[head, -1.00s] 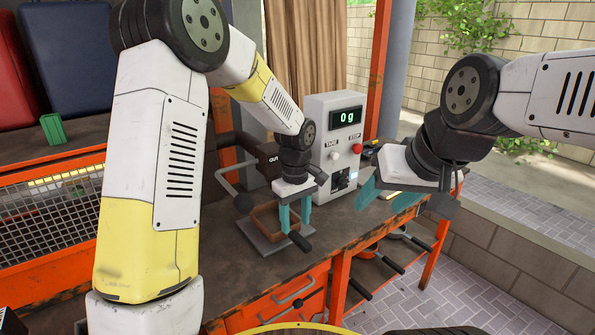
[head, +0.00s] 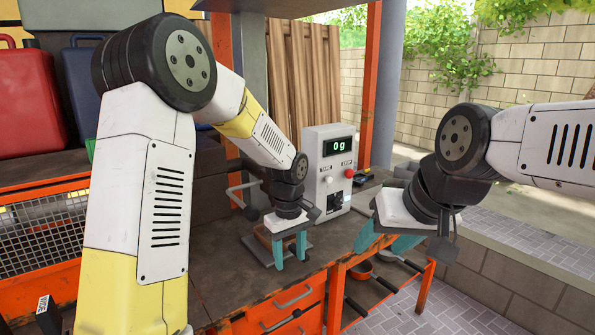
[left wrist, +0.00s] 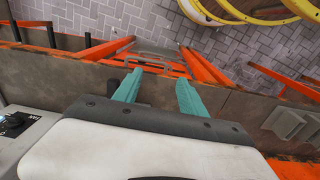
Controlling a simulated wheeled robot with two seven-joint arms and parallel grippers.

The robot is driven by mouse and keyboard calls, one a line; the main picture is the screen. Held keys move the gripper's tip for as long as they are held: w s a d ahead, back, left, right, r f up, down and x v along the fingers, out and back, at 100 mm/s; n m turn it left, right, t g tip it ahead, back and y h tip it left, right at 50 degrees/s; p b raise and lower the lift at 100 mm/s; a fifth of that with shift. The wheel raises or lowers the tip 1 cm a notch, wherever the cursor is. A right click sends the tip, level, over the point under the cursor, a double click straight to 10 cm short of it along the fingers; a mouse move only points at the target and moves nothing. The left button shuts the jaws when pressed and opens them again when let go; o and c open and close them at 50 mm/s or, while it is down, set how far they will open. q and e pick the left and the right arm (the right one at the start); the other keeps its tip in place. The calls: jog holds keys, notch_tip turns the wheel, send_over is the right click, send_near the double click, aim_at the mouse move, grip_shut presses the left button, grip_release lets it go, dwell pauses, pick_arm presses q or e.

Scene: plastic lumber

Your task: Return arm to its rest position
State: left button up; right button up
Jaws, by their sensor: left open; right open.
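My left gripper (head: 289,250) is open, its teal fingers pointing down over the workbench in front of the grey machine with the "0g" display. In the left wrist view the two teal fingers (left wrist: 158,92) stand apart with nothing between them, and the bench edge and orange frame show beyond. My right gripper (head: 385,240) is open and empty at the right, near the right end of the bench, its teal fingers pointing down and left. My left gripper partly covers a small brown and grey fixture (head: 258,246) on the bench.
The grey control box (head: 330,160) stands close behind my left gripper. The workbench (head: 215,268) has orange drawers below its front edge. A red case (head: 22,100) and a blue case stand at the back left. Pans hang or rest under the right end.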

pick_arm(q)
jog(key=s+a+r+m+t+h, duration=0.1)
jog(key=s+a+r+m+t, duration=0.2)
jog(key=s+a+r, duration=0.3)
jog(key=s+a+r+m+t+h, duration=0.1)
jog(key=s+a+r+m, duration=0.3)
jog(key=s+r, duration=0.7)
jog(key=s+a+t, duration=0.1)
jog(key=s+a, duration=0.1)
jog(key=shift+s+a+r+t, duration=0.15)
jog(key=shift+s+r+t, duration=0.15)
jog(key=shift+t, duration=0.1)
pick_arm(e)
jog(key=shift+o, duration=0.3)
dwell(0.5)
